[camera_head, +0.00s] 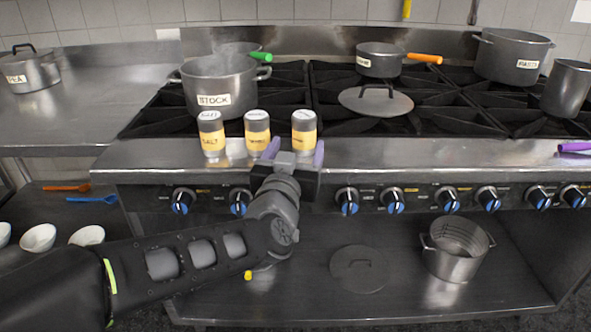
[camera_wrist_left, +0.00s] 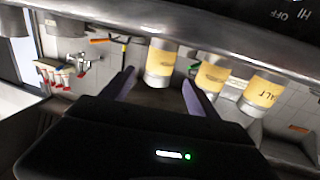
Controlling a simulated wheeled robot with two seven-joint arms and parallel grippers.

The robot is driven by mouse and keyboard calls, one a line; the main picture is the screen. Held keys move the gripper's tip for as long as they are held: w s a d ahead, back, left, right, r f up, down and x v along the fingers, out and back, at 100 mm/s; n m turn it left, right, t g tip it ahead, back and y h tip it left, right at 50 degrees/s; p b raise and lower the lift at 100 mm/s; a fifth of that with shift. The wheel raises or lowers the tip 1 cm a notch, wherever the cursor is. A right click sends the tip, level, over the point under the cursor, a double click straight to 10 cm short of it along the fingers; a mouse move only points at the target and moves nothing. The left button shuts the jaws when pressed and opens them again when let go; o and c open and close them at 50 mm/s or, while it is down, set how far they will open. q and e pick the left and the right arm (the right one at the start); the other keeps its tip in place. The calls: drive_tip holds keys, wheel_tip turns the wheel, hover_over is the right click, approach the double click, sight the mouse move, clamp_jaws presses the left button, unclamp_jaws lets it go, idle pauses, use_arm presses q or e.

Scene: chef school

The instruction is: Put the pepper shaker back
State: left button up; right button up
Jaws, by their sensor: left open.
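Three shakers with yellow labels and grey caps stand upright in a row on the stove's front ledge. The left shaker (camera_head: 211,134) reads SALT. The labels of the middle shaker (camera_head: 257,131) and the right shaker (camera_head: 304,130) are too small to read, so I cannot tell which is pepper. My left gripper (camera_head: 295,152) is open, its purple fingers at the front of the ledge, spread to either side of the right shaker. In the left wrist view the gripper (camera_wrist_left: 160,92) has the right shaker (camera_wrist_left: 160,63) ahead between its fingertips, with no visible grip. My right gripper is not in view.
A STOCK pot (camera_head: 213,88) stands close behind the shakers. A lid (camera_head: 376,101) and more pots lie on the burners. Knobs (camera_head: 347,199) line the stove front below the ledge. The ledge right of the shakers is mostly clear, up to a purple handle (camera_head: 574,147).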

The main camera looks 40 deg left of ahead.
use_arm(q)
drive_tip(key=shift+s+d, duration=0.3)
drive_tip(key=shift+s, duration=0.25)
idle(1.4)
